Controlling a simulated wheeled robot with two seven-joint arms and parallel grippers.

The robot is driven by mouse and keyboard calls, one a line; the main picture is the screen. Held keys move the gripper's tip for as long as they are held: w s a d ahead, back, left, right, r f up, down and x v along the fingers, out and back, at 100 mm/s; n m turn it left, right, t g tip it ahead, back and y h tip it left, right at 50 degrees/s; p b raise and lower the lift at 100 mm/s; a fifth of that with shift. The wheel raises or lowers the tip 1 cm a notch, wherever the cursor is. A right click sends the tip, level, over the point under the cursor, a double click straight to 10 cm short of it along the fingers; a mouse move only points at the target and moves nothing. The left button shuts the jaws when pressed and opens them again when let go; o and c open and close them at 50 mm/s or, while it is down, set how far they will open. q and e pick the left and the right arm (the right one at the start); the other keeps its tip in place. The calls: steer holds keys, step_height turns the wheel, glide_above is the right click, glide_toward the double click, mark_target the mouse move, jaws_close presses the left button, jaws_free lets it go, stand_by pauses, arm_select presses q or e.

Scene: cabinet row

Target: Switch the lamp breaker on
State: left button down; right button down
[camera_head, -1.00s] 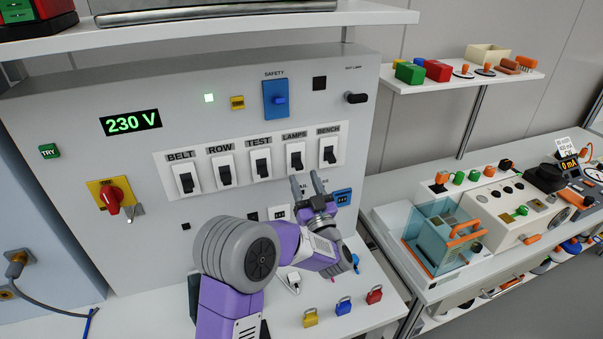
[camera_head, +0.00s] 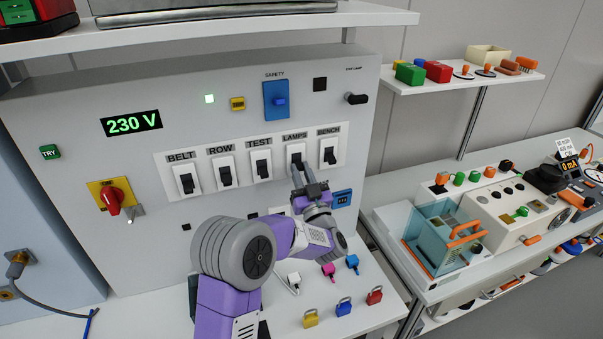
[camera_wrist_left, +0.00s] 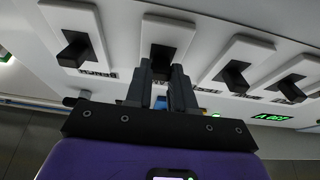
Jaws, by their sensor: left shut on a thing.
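The lamp breaker (camera_head: 295,147) is a white plate with a black lever, under the label LAMPS, fourth from the left in the breaker row. My left gripper (camera_head: 301,168) is at its lower part, with the fingertips on the lever. In the left wrist view the lamp breaker (camera_wrist_left: 165,32) is upside down, and its black lever sits at the tips of the fingers (camera_wrist_left: 164,70). The gripper is shut on the lever, whose lower part the fingers hide. Whether the lever is up or down is hard to tell. My right gripper is not in view.
The bench breaker (camera_head: 329,153) is close on the right and the test breaker (camera_head: 260,165) on the left. A black knob (camera_head: 357,98) sticks out at the upper right. Padlocks, such as the blue one (camera_head: 344,306), lie on the ledge below.

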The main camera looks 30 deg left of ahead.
arm_select(q)
steer(key=shift+r+g+h+p, duration=0.3)
steer(key=shift+r+p, duration=0.05)
steer(key=shift+p, duration=0.5)
step_height(320, 180, up, 2)
steer(key=g+h+p, duration=0.1)
steer(key=h+p, duration=0.1)
steer(key=p, duration=0.5)
steer(key=g+h+p, duration=0.2)
steer(key=h+p, duration=0.1)
steer(key=p, duration=0.4)
steer(key=shift+r+g, duration=0.2)
steer(key=shift+g, duration=0.1)
steer(key=shift+f+g+p, duration=0.1)
steer(key=shift+g+p, duration=0.3)
steer(key=shift+p, duration=0.75)
steer(key=c, duration=1)
jaws_free()
steer(key=shift+o, duration=0.2)
